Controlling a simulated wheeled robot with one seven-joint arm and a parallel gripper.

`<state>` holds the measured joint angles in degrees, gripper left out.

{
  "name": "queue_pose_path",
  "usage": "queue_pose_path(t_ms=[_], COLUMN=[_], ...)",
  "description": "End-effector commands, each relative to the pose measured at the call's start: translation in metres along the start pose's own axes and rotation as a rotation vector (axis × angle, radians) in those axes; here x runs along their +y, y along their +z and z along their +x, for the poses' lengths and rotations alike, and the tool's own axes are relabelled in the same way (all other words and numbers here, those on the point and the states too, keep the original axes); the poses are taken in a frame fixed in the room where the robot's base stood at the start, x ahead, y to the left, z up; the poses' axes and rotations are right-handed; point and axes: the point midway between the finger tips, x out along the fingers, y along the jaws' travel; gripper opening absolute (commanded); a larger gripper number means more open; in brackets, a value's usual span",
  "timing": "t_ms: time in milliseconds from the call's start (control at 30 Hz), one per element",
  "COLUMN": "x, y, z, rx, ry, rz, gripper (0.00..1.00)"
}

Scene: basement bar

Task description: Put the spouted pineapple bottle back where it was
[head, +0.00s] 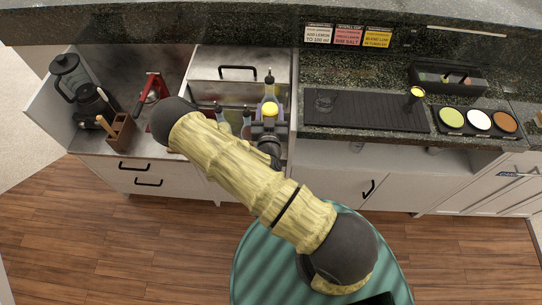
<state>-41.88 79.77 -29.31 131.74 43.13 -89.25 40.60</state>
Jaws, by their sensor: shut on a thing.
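The spouted bottle (269,88), pale yellow with a dark pouring spout on top, stands about upright at the right end of the open bottle well (293,85). My gripper (270,101) is at this bottle and shut on it. My wrist, with its yellow cap, hides the bottle's lower part, so I cannot tell whether its base touches the well floor. Other spouted bottles (245,117) stand to the left in the well, partly behind my arm. The label is too small to read.
Three rimming dishes (479,121) sit farther right. A blender (72,75), a wooden tool holder (119,130) and a red press (150,90) stand left.

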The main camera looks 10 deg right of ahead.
Motion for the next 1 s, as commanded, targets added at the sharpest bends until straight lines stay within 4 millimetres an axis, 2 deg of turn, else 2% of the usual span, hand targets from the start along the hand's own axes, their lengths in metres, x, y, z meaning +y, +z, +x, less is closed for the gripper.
queue_pose_path(t_ms=[33,600,733,1000], x=[-0.001,0.000,0.001,0.002], y=[0.014,0.067,0.073,0.071], z=[0.002,0.015,0.016,0.016], rx=[0.005,0.003,0.003,0.001], ry=[0.015,0.173,0.195,0.207], rz=[0.005,0.006,0.005,0.002], gripper=[0.15,0.15,0.15,0.15])
